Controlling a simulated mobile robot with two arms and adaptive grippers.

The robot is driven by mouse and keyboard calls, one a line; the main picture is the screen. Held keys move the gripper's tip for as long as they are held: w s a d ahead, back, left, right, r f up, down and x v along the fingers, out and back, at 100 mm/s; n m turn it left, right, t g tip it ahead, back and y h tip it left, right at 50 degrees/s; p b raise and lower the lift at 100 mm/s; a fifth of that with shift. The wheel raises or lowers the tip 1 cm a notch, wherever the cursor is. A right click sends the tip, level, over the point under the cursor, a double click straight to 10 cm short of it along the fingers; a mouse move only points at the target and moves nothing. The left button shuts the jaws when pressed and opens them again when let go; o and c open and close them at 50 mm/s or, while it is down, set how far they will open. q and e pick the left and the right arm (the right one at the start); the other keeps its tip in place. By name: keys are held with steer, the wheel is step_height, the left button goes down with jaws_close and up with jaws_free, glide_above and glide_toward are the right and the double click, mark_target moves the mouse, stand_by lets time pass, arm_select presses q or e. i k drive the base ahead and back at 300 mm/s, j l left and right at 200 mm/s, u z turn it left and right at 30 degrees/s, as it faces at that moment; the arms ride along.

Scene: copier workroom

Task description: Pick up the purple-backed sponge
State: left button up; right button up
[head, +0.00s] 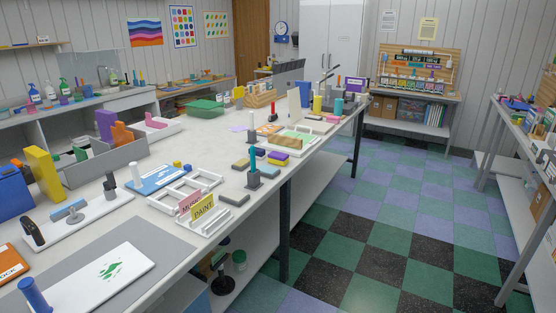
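The purple-backed sponge (279,155) lies on the long white worktable in the head view, right of the table's middle and close to its aisle-side edge. Its purple side faces up and a yellow layer shows below. Other small sponges lie around it: one with a dark blue top (257,151) just behind and left, a grey-topped one (268,170) in front and a brownish-grey one (240,164) to the left. Neither of my grippers is in view.
A dark holder with a teal stick (253,178) stands just in front of the sponges. White trays with MUSIC and PAINT signs (203,208) lie nearer. A tray with a green sheet (300,138) is behind. The checkered aisle (350,230) on the right is clear.

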mark_target(276, 158)
steer(key=i+l+u, duration=0.1)
steer(key=i, duration=0.3)
steer(key=i+l+u, duration=0.15)
steer(key=i, duration=0.3)
steer(key=i+l+u, duration=0.1)
steer(key=i, duration=0.3)
steer(key=i+l+u, duration=0.15)
steer(key=i, duration=0.25)
steer(key=l, duration=0.05)
